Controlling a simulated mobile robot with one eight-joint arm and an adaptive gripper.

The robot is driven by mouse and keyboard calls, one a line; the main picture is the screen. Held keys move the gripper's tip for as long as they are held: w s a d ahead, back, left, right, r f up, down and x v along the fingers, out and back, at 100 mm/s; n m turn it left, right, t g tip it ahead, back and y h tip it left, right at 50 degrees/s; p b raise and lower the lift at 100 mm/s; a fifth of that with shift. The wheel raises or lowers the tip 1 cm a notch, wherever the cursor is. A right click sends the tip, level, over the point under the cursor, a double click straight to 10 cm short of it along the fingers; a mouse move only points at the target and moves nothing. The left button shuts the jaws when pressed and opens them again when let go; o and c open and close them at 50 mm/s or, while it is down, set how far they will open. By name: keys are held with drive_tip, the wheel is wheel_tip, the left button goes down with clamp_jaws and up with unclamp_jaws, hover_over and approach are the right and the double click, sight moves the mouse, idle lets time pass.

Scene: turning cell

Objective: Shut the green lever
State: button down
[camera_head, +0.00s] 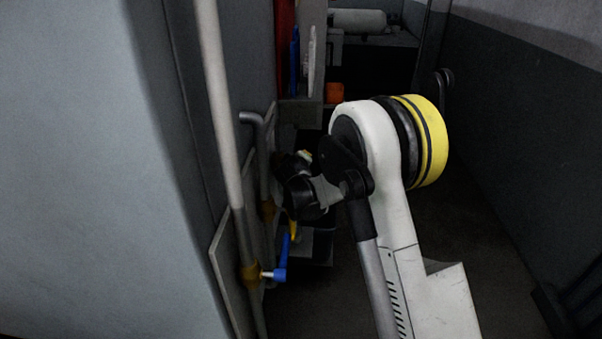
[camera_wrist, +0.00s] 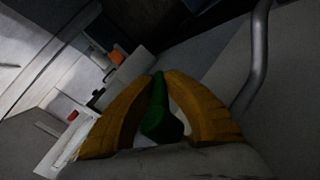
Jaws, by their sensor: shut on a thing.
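In the wrist view the green lever (camera_wrist: 160,120) lies between the two orange-yellow fingers of my gripper (camera_wrist: 162,80). The fingers are closed in on it from both sides, and its narrow end shows up between the fingertips. Its mount and valve body cannot be made out. In the head view my black wrist and arm cover the place where the lever is, so the green lever does not show there. Only a small yellow piece shows below the wrist, and I cannot tell whether it is a fingertip.
A blue-handled lever (camera_head: 282,263) on a brass valve (camera_head: 250,275) sits close below my wrist, on a long vertical pipe (camera_head: 220,110). A bent grey pipe also shows in the wrist view (camera_wrist: 259,60). An orange object (camera_head: 334,93) lies further back. Floor at right is clear.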

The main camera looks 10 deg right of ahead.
drive_tip(key=shift+w+d+r+t+b, duration=0.1)
drive_tip(key=shift+w+r+t+b, duration=0.1)
drive_tip(key=shift+r+t+b, duration=0.3)
drive_tip(key=shift+f, duration=0.1)
drive_tip(key=c, duration=1.4)
unclamp_jaws()
drive_tip(key=v, duration=1.2)
drive_tip(key=shift+f, duration=0.2)
drive_tip(key=shift+c, duration=0.3)
